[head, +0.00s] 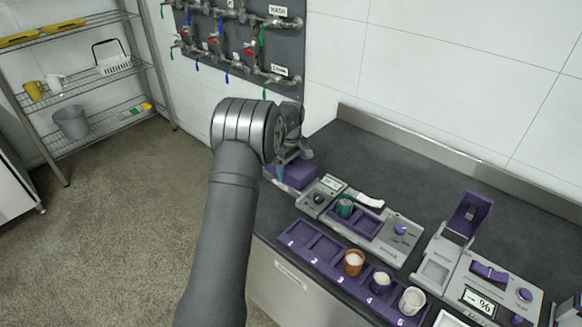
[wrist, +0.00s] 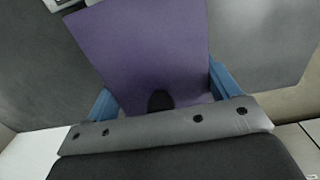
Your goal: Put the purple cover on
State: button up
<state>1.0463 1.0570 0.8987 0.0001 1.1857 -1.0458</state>
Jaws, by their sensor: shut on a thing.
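The purple cover (head: 297,175) is at the left end of the dark counter, below my gripper (head: 284,166). In the wrist view the purple cover (wrist: 150,45) fills the space between the two blue fingers of my gripper (wrist: 163,92), which is shut on it. A dark round notch or knob shows at its near edge. In the head view the wrist partly hides the cover, and I cannot tell whether it touches the counter. A grey device (head: 377,237) with a small display, a knob and a purple recess stands just right of the cover.
A green cup (head: 345,207) stands on the grey device. A second device (head: 436,268) with a raised purple flap stands right. Pipes hang on the wall behind.

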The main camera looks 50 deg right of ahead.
jog(key=o, duration=0.9)
jog(key=shift+r, duration=3.5)
grip_shut()
jog(key=shift+f, duration=0.25)
